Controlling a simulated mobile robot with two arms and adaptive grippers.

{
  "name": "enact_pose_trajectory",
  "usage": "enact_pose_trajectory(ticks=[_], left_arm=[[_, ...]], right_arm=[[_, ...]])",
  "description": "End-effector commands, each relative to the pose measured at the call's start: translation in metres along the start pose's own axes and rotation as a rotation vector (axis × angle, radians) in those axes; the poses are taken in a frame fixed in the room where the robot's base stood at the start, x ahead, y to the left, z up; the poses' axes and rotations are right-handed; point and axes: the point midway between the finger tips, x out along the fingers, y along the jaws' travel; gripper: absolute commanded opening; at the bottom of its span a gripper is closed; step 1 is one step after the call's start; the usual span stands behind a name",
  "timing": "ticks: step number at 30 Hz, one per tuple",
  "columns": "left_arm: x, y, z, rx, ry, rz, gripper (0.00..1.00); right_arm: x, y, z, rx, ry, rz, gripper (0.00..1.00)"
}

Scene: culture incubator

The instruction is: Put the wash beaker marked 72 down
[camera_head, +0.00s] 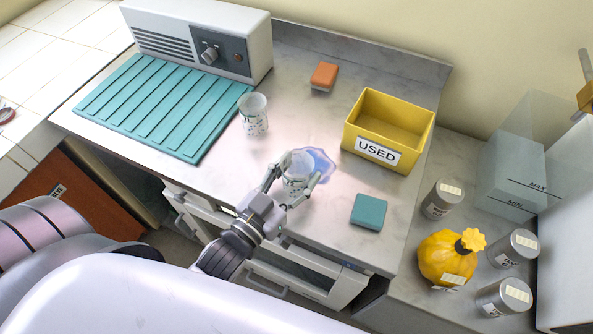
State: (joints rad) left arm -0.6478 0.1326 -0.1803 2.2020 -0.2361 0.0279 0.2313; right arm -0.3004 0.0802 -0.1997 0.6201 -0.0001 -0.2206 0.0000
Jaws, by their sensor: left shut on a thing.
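A pale beaker (297,172) is between the fingers of my left gripper (291,184), which is shut on it. It is at the front middle of the grey counter (330,222). Its marking cannot be read from here, and the fingers hide part of its side. I cannot tell whether the beaker's base touches the counter. My right gripper is not in view.
A teal ribbed mat (150,108) lies at the left, before a white device (200,40). A yellow bin marked USED (391,119), an orange sponge (324,76) and a teal sponge (369,211) are around the middle. Several canisters (443,198) and a yellow jar (447,259) stand right.

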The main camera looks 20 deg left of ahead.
Motion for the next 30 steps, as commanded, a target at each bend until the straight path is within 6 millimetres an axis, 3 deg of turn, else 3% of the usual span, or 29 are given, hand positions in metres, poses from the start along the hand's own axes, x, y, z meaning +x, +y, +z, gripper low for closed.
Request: enact_pose_trajectory(ticks=[1, 2, 10, 21, 30], left_arm=[[0.0, 0.0, 0.002, 0.0, 0.0, 0.0, 0.16], [0.0, 0.0, 0.001, 0.0, 0.0, 0.0, 0.51], [0.0, 0.0, 0.001, 0.0, 0.0, 0.0, 0.69], [0.0, 0.0, -0.004, 0.0, 0.001, 0.0, 0.69], [-0.044, 0.0, 0.002, 0.0, -0.007, -0.001, 0.69]], right_arm=[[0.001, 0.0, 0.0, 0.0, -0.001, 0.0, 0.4], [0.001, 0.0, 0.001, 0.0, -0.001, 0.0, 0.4], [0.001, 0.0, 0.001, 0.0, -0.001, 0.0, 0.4], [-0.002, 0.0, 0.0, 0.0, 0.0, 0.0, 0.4], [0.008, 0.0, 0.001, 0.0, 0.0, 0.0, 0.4]])
